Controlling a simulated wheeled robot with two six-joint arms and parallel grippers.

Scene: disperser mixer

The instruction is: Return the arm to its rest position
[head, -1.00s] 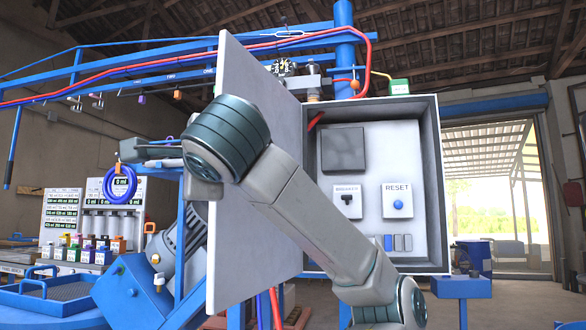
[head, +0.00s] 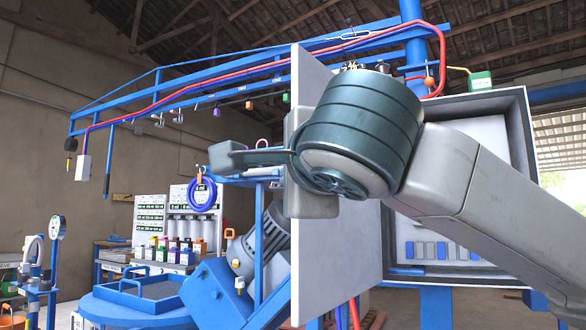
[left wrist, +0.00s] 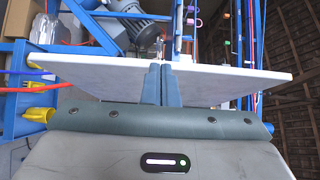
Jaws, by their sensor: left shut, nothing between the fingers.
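My left arm (head: 470,195) reaches in from the lower right of the head view, its large dark joint close to the camera. It covers much of the grey electrical cabinet (head: 520,150) and part of its open door (head: 308,270). My left gripper (head: 226,157) points left, beyond the door's free edge. In the left wrist view the left gripper (left wrist: 161,70) has its two blue fingers together with nothing between them. They overlap a pale panel (left wrist: 225,80); contact with it cannot be told. My right gripper is not in view.
A blue overhead rail (head: 250,85) carries a red cable. Left of the door are a blue hose coil (head: 201,193), a motor (head: 262,243), a dispensing rack (head: 150,215) with several coloured containers, and a blue tank (head: 130,305). A gauge stand (head: 55,235) is at far left.

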